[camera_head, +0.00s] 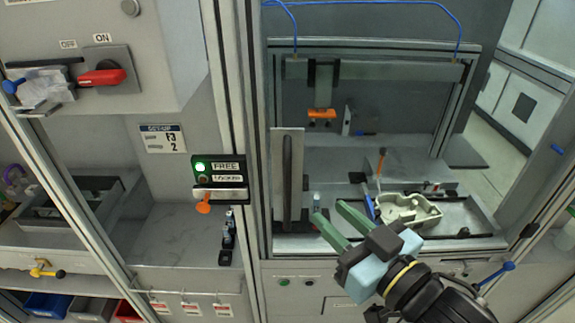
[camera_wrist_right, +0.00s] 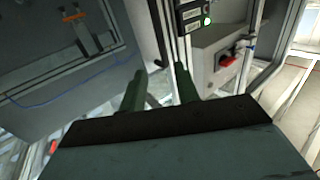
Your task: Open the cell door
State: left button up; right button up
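A narrow light panel (camera_head: 279,202) stands at the left side of the cell's front, with a dark vertical bar handle (camera_head: 287,172) on it. Whether clear glass fills the rest of the cell front, I cannot tell. My right gripper (camera_head: 328,211) is open and empty, its green fingers pointing up and left, with their tips just right of the handle's lower end in the picture. The fingers also show apart in the right wrist view (camera_wrist_right: 160,78), with nothing between them. Contact with the handle is not visible. My left gripper is not in view.
Left of the panel, a lock box (camera_head: 222,165) shows a green light beside "FREE" and holds an orange key (camera_head: 204,206). A red rotary switch (camera_head: 102,77) is at upper left. A pale casting (camera_head: 408,211) lies inside the cell, behind my gripper.

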aim_at(290, 175)
jog(key=b+x, duration=0.2)
jog(key=x, duration=0.4)
jog(key=b+x, duration=0.3)
jog(key=x, duration=0.4)
jog(key=shift+a+r, duration=0.2)
jog(key=shift+r, duration=0.05)
jog(key=shift+c, duration=0.4)
grip_shut()
